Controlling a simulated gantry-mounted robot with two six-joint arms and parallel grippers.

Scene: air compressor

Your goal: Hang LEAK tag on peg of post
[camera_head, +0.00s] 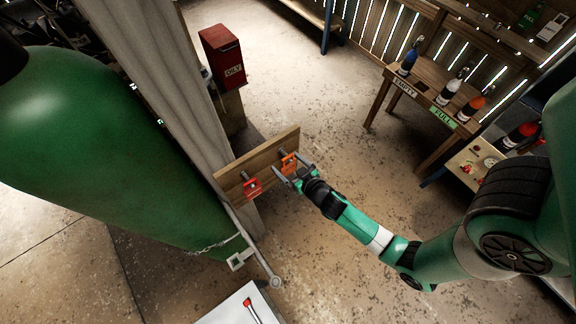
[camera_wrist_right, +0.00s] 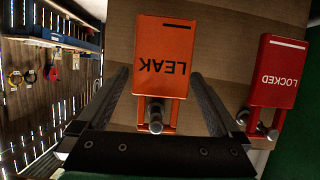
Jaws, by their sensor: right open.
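The orange LEAK tag (camera_head: 288,162) is at the right part of a wooden board (camera_head: 232,180). In the right wrist view the LEAK tag (camera_wrist_right: 163,50) appears upside down, with its open loop around a metal peg (camera_wrist_right: 156,118). A red LOCKED tag (camera_head: 252,188) hangs beside it on another peg; it also shows in the right wrist view (camera_wrist_right: 279,75). My right gripper (camera_head: 291,170) is open at the LEAK tag, one finger on each side, with gaps to the tag. My left gripper is not in view.
A red OILY bin (camera_head: 222,55) is behind. A wooden table (camera_head: 420,100) with several bottles stands at the back right. The floor between is clear.

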